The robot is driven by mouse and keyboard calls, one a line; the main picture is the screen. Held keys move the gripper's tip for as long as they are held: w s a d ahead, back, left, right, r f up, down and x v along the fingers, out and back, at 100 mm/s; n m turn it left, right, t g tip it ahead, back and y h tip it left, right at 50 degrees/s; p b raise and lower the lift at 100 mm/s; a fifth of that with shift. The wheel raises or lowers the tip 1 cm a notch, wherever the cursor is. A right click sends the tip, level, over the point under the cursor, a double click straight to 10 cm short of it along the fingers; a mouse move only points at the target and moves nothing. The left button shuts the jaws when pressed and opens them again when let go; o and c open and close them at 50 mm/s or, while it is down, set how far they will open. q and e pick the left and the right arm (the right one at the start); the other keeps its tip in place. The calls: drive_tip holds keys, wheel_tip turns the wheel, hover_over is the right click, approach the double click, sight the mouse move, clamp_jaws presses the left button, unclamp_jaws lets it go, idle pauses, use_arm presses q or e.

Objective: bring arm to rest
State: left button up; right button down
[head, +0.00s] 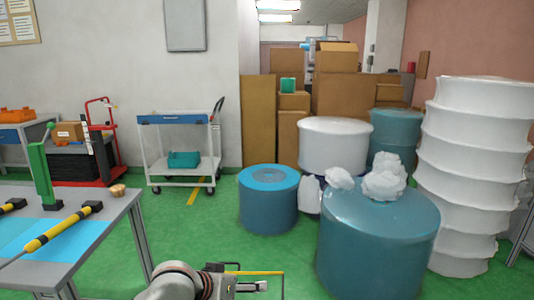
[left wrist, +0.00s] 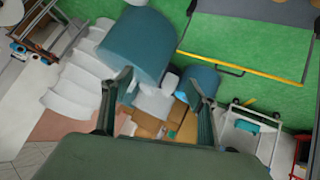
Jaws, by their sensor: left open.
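My left gripper (left wrist: 158,84) is open in the left wrist view, its two dark fingers apart with nothing between them. Beyond the fingers, that view shows drums, boxes and floor turned upside down. In the head view, part of an arm of mine shows at the bottom edge, low in front of the green floor, cut off by the frame. I cannot make out its fingertips there. My right gripper is in neither view.
A table (head: 95,248) with yellow-handled tools stands at left. A large blue drum (head: 372,255), a small blue drum (head: 268,212) and stacked white rolls (head: 470,150) stand ahead and right. A white cart (head: 155,172) is behind. Green floor (head: 205,235) is clear between table and drums.

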use_arm(q)
drive_tip(key=s+d+f+t+h+b, duration=0.15)
drive_tip(key=s+f+b, duration=0.65)
drive_tip(key=s+f, duration=0.9)
use_arm(e)
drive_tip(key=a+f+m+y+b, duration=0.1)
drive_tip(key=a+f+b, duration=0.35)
drive_tip(key=b, duration=0.25)
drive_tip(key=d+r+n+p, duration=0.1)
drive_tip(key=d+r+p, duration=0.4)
drive_tip(key=p, duration=1.1)
use_arm(q)
drive_tip(key=s+a+m+y+p, duration=0.1)
drive_tip(key=s+a+y+p, duration=0.4)
drive_tip(key=s+a, duration=0.9)
drive_tip(key=shift+s+a+t+p, duration=0.25)
drive_tip(key=shift+a+t+p, duration=0.25)
drive_tip(key=shift+a, duration=0.4)
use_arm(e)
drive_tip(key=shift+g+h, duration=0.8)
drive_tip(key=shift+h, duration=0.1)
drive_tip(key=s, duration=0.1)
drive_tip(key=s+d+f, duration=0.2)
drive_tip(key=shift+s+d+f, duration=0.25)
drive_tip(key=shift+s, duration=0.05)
use_arm(q)
drive_tip(key=shift+r, duration=0.1)
